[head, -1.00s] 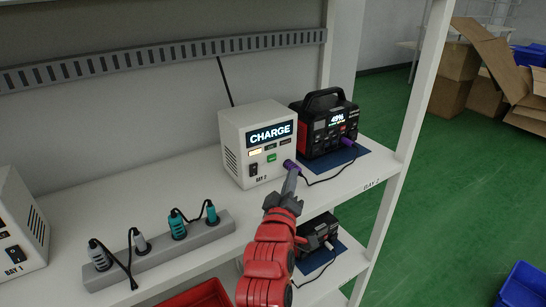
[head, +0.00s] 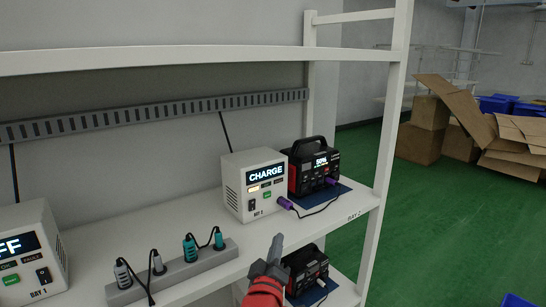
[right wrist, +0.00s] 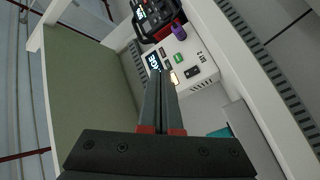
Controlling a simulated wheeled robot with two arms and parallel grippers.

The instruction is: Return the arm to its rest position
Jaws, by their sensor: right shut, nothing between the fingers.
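My right arm comes up from the bottom of the head view. Its red and dark gripper (head: 278,243) is shut and empty, apart from everything, in front of the shelf edge. In the right wrist view the two dark fingers (right wrist: 160,80) lie together. Beyond them is the white bay 2 charger (head: 253,185), its display reading CHARGE; it also shows in the right wrist view (right wrist: 200,63). A purple plug (head: 285,203) sits at the charger's front right. A black and red power station (head: 315,165) stands beside it, with another purple plug at its front. My left gripper is out of view.
A grey power strip (head: 180,270) with several plugs lies on the white shelf (head: 110,235). The bay 1 charger (head: 35,250) stands at the left. Another power station (head: 305,267) is on the lower shelf. A white post (head: 386,150) bounds the right; green floor is beyond.

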